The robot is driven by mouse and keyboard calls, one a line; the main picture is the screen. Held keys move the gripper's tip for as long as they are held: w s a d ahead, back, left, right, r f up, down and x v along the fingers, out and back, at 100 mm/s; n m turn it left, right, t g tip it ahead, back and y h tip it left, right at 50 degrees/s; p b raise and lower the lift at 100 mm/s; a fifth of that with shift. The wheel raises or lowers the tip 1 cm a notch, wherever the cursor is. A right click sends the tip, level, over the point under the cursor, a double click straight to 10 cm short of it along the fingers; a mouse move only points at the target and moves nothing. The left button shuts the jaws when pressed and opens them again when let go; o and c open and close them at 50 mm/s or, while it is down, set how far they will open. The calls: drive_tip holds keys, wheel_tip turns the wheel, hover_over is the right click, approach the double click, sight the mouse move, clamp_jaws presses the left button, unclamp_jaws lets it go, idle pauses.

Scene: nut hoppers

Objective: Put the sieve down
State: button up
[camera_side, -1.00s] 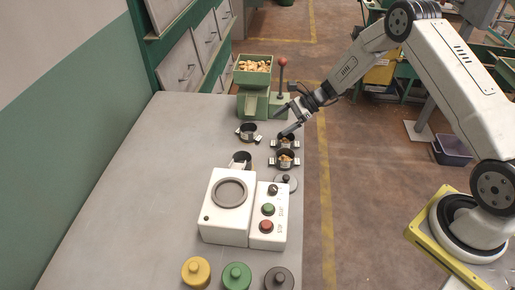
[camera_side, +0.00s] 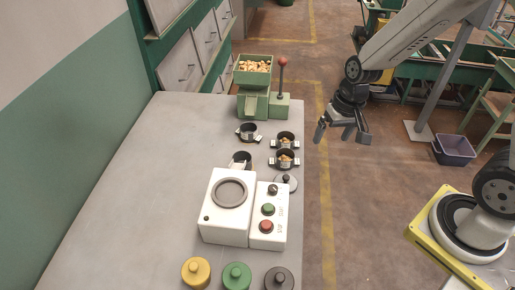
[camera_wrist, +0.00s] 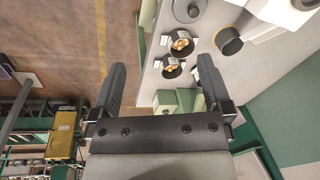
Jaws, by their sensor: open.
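Several small dark round pans with side handles stand on the grey table; I cannot tell which is the sieve. One with nuts (camera_side: 285,140) is near the right table edge, where my gripper was. Another with nuts (camera_side: 285,160) is just in front of it. In the wrist view these show as a lower pan (camera_wrist: 172,69) and an upper pan (camera_wrist: 181,43). Two more dark pans, one at the back (camera_side: 248,131) and one behind the white machine (camera_side: 241,158), stand to the left. My gripper (camera_side: 341,134) is open and empty, raised beyond the right table edge.
A green hopper (camera_side: 253,76) full of nuts and a red-knobbed lever (camera_side: 283,78) stand at the back. A white machine (camera_side: 226,215) with a button box (camera_side: 268,225) is in front. A knobbed lid (camera_side: 287,184) lies nearby. The table's left side is clear.

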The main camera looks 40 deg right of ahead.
drive_tip(key=s+n, duration=0.1)
drive_tip(key=s+r+n+t, duration=0.1)
drive_tip(key=s+n, duration=0.1)
drive_tip(key=s+n+h, duration=0.1)
drive_tip(key=shift+s+a+r, duration=0.1)
drive_tip(key=shift+s+r, duration=0.15)
drive_tip(key=shift+r, duration=0.1)
